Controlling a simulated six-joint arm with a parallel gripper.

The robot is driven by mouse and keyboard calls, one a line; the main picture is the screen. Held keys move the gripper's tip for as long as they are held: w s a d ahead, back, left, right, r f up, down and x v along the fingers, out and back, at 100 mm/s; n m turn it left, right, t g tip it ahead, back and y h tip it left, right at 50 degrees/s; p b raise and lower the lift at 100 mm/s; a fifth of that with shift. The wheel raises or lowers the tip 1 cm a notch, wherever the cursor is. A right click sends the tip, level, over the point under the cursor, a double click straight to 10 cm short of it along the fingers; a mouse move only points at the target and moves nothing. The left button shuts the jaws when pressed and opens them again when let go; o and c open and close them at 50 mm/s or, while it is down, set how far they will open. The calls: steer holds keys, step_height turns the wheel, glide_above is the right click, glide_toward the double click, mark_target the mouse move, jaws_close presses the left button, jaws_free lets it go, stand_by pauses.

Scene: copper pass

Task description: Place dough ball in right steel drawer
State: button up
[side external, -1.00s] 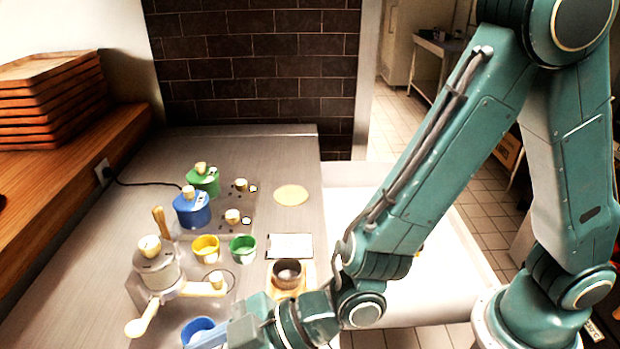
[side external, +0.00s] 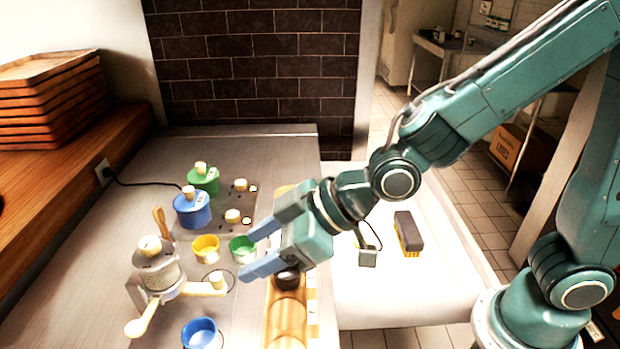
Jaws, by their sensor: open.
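My gripper (side external: 250,253) is open over the right part of the steel counter (side external: 300,135). Its two blue fingers point left and are spread, one beside the green cup (side external: 241,245), the other lower down. I cannot make out a dough ball in this view; a small dark round thing (side external: 287,279) shows just under the gripper, partly covered. I cannot pick out a steel drawer either. The gripper and wrist hide part of the counter's right side.
Left of the gripper stand a yellow cup (side external: 205,249), a blue cup (side external: 200,334), a cranked machine (side external: 160,270), and blue (side external: 191,211) and green (side external: 203,181) lidded pots. A wooden piece (side external: 287,320) lies below. A dark-topped yellow block (side external: 408,233) rests on the white surface (side external: 390,300).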

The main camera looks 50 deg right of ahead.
steer(key=d+r+m+h, duration=0.2)
steer(key=d+r, duration=0.2)
steer(key=d, duration=0.5)
steer(key=s+d+r+m+g+h, duration=0.1)
steer(key=s+d+r+m+h, duration=0.2)
steer(key=s+d, duration=1.2)
steer(key=d+m+h, duration=0.1)
steer(key=d+m, duration=0.1)
steer(key=m, duration=0.1)
steer(key=shift+g+h, duration=0.4)
steer(key=shift+o, duration=0.4)
steer(key=shift+s+r+m, duration=0.1)
steer(key=shift+s+m, duration=0.2)
steer(key=shift+s, duration=0.05)
steer(key=shift+w, duration=0.1)
